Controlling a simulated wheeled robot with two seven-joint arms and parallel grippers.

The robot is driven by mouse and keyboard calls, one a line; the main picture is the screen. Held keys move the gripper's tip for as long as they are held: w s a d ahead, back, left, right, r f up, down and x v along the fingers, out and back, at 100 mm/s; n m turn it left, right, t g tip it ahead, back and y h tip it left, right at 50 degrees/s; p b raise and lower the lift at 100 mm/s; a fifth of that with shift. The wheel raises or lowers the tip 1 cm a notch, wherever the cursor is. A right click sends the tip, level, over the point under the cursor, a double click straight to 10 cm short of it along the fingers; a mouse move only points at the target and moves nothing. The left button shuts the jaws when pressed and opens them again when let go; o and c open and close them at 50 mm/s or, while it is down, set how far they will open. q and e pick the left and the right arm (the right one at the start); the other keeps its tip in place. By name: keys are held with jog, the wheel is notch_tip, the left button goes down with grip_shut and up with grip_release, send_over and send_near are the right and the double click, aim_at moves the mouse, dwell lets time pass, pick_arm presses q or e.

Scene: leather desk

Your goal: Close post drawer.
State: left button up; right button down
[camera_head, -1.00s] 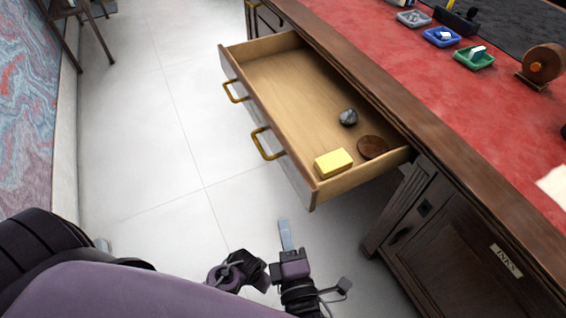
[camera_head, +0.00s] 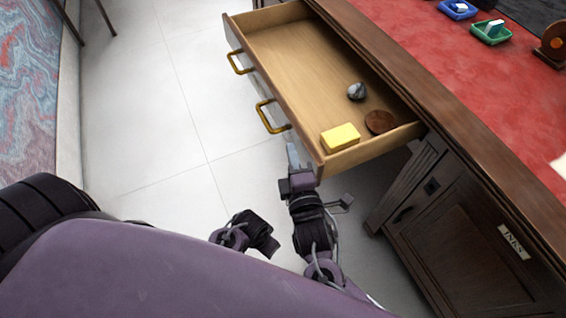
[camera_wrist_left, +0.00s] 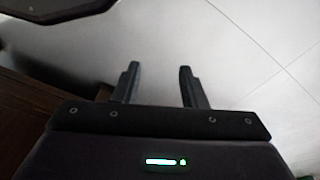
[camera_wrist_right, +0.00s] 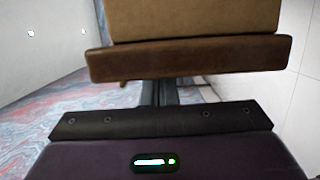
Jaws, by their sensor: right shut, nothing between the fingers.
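The open drawer (camera_head: 300,60) sticks out of the desk toward the left of the head view, with two brass handles (camera_head: 270,116) on its front. My right gripper (camera_head: 293,155) is shut and empty at the near end of the drawer front, beside the lower handle. Whether it touches the front is unclear. In the right wrist view, the shut fingers (camera_wrist_right: 160,93) are partly hidden by a brown wooden edge (camera_wrist_right: 190,57). My left gripper (camera_wrist_left: 158,85) shows in its wrist view, open and empty above pale floor.
Inside the drawer lie a yellow block (camera_head: 340,137), a brown disc (camera_head: 379,122) and a grey stone (camera_head: 356,91). The desk cabinet door (camera_head: 470,220) with a label stands at right. Small trays (camera_head: 490,32) sit on the red desktop. The floor (camera_head: 150,110) left of the drawer is clear.

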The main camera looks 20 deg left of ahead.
aim_at(358, 137)
jog(key=shift+w+d, duration=0.15)
jog(key=shift+w, duration=0.1)
